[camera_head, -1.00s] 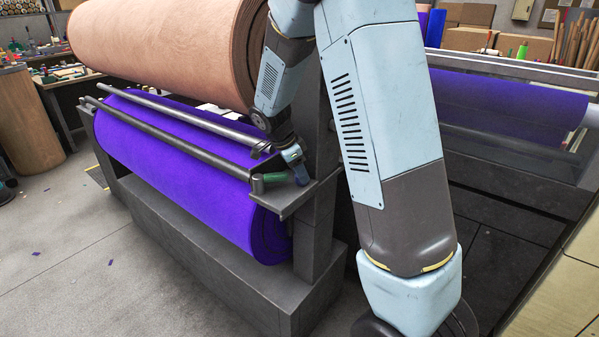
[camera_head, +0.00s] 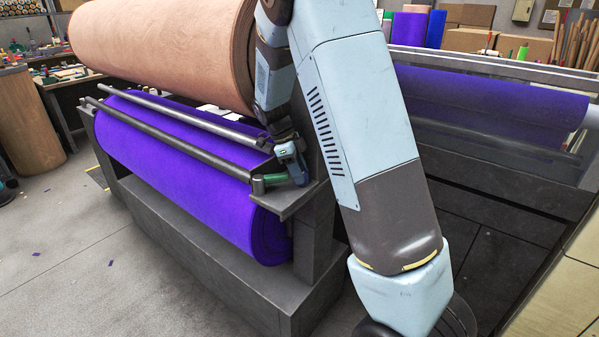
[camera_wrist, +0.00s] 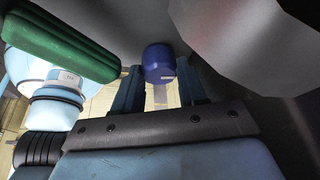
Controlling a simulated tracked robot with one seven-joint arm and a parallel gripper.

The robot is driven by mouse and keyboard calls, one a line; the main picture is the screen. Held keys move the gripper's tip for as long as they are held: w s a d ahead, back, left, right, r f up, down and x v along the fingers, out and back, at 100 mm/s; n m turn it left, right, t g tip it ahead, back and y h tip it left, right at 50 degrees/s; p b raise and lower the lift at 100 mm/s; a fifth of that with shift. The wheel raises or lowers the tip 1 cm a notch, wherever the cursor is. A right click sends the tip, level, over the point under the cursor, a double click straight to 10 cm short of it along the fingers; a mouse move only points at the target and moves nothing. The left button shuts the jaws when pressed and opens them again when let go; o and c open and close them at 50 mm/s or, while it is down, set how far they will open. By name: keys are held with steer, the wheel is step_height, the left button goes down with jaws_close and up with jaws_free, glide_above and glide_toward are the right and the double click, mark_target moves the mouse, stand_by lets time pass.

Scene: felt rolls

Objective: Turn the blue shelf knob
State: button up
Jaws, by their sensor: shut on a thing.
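The blue knob (camera_wrist: 159,63) is a short, dark blue cylinder with a pale mark on its rim, on the grey surface in the wrist view. My gripper (camera_wrist: 158,74) has one finger on each side of the knob and is shut on it. In the head view my gripper (camera_head: 298,172) is at the right end of the roll stand, over the small grey shelf (camera_head: 290,207). There the fingers mostly hide the knob.
A green handle (camera_head: 268,182) is just left of my gripper; it also shows in the wrist view (camera_wrist: 62,45). Two metal bars (camera_head: 180,133) run along the purple roll (camera_head: 170,165). A tan felt roll (camera_head: 165,50) hangs above. A grey post (camera_head: 322,215) stands close by.

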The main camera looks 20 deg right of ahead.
steer(key=shift+w+a, duration=0.1)
stand_by(0.3)
steer(key=o, duration=1.1)
steer(key=shift+c, duration=0.2)
steer(key=n, duration=0.2)
steer(key=n+t, duration=0.1)
steer(key=n, duration=0.1)
steer(key=n+t, duration=0.1)
steer(key=n, duration=0.1)
steer(key=shift+s, duration=0.3)
steer(key=n+t, duration=0.1)
steer(key=n, duration=0.2)
steer(key=n+t, duration=0.2)
steer(key=n, duration=0.1)
steer(key=shift+s+n, duration=0.15)
steer(key=shift+n, duration=0.25)
steer(key=d+v, duration=0.1)
steer(key=v, duration=1.3)
steer(key=s+d+r+n+t+y, duration=0.1)
steer(key=s+r+n, duration=0.3)
steer(key=s, duration=0.5)
steer(key=s+d+r+n+t+y, duration=0.1)
steer(key=s+d+r+n+y, duration=0.1)
steer(key=s, duration=0.8)
steer(key=shift+s+d+r+n, duration=0.2)
steer(key=shift+d+r+n, duration=0.65)
steer(key=shift+r+n, duration=0.2)
